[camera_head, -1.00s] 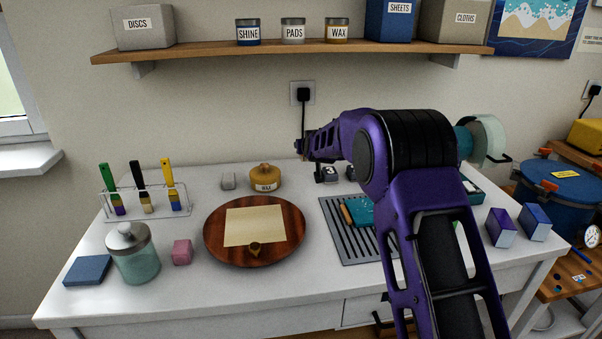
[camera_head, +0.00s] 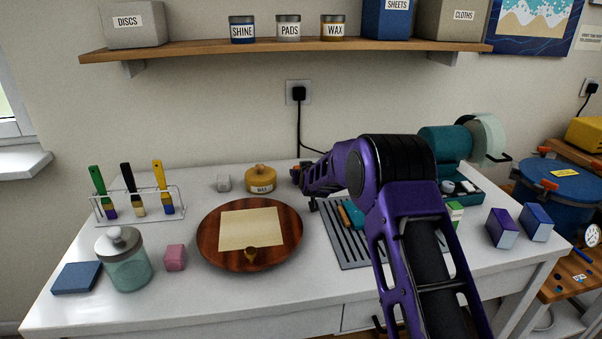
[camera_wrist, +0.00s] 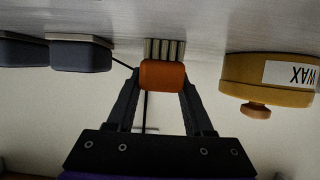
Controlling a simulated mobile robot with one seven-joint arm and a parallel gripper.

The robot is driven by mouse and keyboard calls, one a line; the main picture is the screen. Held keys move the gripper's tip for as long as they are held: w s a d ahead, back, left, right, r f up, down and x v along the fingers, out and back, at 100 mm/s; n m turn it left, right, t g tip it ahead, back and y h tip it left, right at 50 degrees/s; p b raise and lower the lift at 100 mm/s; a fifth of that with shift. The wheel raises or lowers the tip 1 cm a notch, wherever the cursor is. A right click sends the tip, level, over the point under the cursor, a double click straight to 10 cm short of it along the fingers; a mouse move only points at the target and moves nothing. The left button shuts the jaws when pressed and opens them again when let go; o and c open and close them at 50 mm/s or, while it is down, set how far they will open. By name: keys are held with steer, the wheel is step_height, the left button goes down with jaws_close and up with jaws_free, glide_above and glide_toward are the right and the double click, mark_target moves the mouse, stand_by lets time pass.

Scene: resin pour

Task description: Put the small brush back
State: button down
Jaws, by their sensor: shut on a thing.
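My gripper (camera_wrist: 163,90) is shut on a small brush (camera_wrist: 163,73) with an orange body and a row of pale, stiff bristles, as the wrist view shows. The bristle ends point at the white bench top and look close to it; I cannot tell if they touch. In the head view my gripper (camera_head: 299,179) is at the back of the bench, right of the round wax tin (camera_head: 260,180), and the brush is hardly visible. The wax tin also shows in the wrist view (camera_wrist: 268,80), beside the brush. A clear rack (camera_head: 138,207) at the left holds three brushes with green, black and yellow handles.
A round wooden board (camera_head: 213,240) with a pale sheet lies mid-bench. A grey ribbed tray (camera_head: 345,250) lies right of it, partly behind my arm. A glass jar (camera_head: 128,270) and pink block (camera_head: 174,257) stand front left. Two dark blocks (camera_wrist: 78,55) are near the brush.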

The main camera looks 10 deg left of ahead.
steer(key=shift+f, duration=0.1)
steer(key=shift+c, duration=1.4)
jaws_free()
steer(key=shift+r, duration=0.2)
steer(key=shift+r, duration=0.1)
steer(key=v, duration=1.2)
